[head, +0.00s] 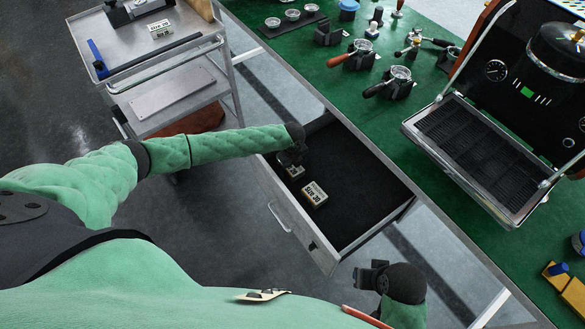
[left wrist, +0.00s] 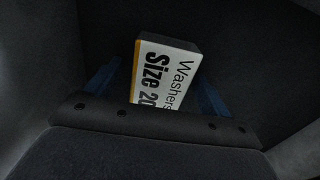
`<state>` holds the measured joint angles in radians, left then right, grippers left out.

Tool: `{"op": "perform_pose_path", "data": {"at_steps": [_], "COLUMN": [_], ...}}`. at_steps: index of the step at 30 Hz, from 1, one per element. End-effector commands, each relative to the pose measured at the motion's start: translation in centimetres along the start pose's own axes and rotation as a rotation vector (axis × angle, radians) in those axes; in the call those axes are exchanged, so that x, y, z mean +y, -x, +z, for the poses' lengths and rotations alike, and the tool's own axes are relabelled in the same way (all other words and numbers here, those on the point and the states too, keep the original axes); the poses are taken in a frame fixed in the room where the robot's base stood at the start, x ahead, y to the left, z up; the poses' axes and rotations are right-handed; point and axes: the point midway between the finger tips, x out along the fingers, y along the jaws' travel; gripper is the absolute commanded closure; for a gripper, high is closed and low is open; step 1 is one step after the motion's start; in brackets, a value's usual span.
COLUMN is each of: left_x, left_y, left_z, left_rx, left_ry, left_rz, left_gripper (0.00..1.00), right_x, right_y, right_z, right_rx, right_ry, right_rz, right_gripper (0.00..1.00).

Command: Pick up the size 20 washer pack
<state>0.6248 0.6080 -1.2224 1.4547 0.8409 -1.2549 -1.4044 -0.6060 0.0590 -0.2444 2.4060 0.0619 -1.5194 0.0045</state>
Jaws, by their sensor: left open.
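The size 20 washer pack (left wrist: 165,75) is a white box with a yellow edge and "Washers Size 20" in black and dark print. In the left wrist view it lies between the two blue fingers of my left gripper (left wrist: 155,92), with a gap on both sides. In the head view my left gripper (head: 291,157) is low inside the open drawer, over the pack (head: 295,173), and partly hides it. My left gripper is open. My right gripper (head: 370,275) is outside the drawer, near its front right corner, and its opening is unclear.
A second similar box (head: 314,194) lies close by in the drawer (head: 355,192). The drawer's right side is bare. The green bench (head: 345,95) with coffee tools and the espresso machine (head: 470,150) is beyond. A metal cart (head: 180,50) stands at the left.

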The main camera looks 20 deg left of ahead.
Motion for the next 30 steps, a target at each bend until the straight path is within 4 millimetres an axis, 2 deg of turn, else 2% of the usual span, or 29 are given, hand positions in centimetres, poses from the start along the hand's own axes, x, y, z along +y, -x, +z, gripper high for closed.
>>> {"op": "perform_pose_path", "data": {"at_steps": [5,12,13,23,26,30], "left_x": [0.0,0.0,0.0,-0.1,-0.1,-0.1], "left_y": [0.0,0.0,0.0,0.6,1.7,4.4], "left_z": [0.0,0.0,0.0,0.0,0.1,0.1], "left_rx": [0.000,0.000,0.000,0.000,-0.001,-0.002], "left_ry": [0.000,-0.001,-0.001,-0.001,-0.002,-0.002], "left_rz": [0.000,0.000,0.000,-0.002,-0.003,-0.004], "left_gripper": [0.20,0.67,0.71,0.71,0.71,0.71], "right_x": [0.0,0.0,0.0,0.1,0.0,-0.4], "right_y": [0.0,-0.1,-0.1,-0.3,-0.6,-1.6], "right_z": [0.0,0.0,0.0,0.0,-0.1,-0.3], "right_rx": [0.000,0.000,-0.001,0.001,0.009,0.029], "right_ry": [0.000,0.000,0.000,-0.001,0.000,0.002], "right_rz": [0.000,0.000,0.000,-0.001,-0.005,-0.017], "right_gripper": [0.66,0.66,0.66,0.66,0.66,0.66]}}
